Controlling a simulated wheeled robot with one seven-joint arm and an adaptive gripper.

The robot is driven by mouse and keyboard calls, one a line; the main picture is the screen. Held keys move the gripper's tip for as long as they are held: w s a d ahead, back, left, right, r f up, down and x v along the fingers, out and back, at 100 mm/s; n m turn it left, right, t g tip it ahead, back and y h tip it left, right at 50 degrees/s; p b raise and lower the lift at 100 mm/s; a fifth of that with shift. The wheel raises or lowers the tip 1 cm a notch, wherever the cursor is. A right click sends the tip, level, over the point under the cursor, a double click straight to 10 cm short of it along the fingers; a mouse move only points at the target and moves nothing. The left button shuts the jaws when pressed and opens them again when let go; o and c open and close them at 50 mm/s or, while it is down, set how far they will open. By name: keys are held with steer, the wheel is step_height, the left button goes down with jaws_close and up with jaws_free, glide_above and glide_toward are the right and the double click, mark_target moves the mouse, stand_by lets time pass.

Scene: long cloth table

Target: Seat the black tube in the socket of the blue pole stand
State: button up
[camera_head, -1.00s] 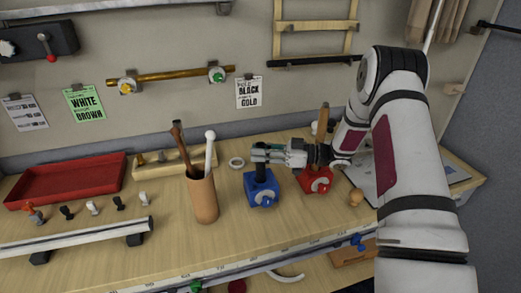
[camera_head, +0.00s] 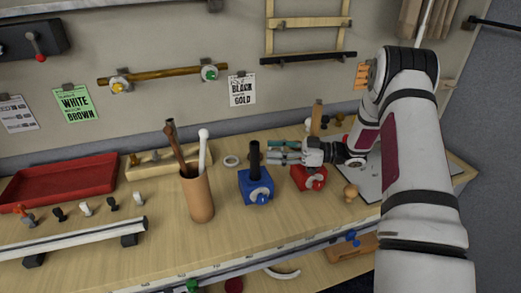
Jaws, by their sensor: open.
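The blue pole stand (camera_head: 257,188) stands on the wooden table right of the tan cup. The black tube (camera_head: 255,158) stands upright in the top of the blue stand, its lower end hidden inside the stand. My gripper (camera_head: 277,151) is open and empty, just to the right of the tube, with its fingers pointing left towards it. The fingertips appear apart from the tube.
A red stand (camera_head: 308,178) sits right of the blue stand, below my gripper. The tan cup (camera_head: 199,199) holds a brown and a white rod. A white ring (camera_head: 232,161) lies behind. A red tray (camera_head: 62,181) and a white rail (camera_head: 75,238) are at left.

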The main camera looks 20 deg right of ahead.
steer(key=shift+v, duration=2.8)
